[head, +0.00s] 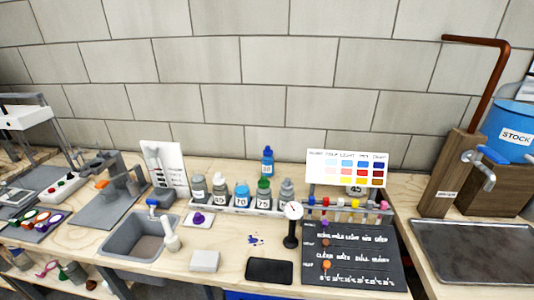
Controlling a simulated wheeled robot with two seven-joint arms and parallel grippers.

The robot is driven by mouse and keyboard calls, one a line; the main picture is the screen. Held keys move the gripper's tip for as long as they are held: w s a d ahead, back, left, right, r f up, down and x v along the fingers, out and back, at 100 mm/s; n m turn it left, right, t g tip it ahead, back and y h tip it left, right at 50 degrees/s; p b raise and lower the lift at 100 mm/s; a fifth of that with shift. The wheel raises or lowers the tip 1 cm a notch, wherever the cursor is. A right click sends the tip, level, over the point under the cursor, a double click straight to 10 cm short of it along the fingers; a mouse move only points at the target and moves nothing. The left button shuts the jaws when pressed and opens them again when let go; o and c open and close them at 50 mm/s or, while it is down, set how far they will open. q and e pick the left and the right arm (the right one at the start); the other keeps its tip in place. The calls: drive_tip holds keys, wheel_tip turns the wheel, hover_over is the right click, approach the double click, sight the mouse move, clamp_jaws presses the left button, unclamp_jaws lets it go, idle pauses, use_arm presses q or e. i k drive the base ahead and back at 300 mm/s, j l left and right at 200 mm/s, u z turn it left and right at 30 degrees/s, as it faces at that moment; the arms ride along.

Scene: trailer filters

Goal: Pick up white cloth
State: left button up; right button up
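A small off-white folded pad (205,260), which looks like the white cloth, lies on the wooden bench near its front edge. It sits between the grey sink (117,236) and a black flat tray (270,271). It appears flat, with nothing on top of it. Neither of my grippers is in the head view.
Several bottles (242,196) stand in a rack behind. A dial gauge (292,212) and a black lettered board (350,255) are to the right. Blue stains (256,240) mark the bench.

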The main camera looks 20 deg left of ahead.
sight(202, 261)
drive_tip(key=u, duration=1.4)
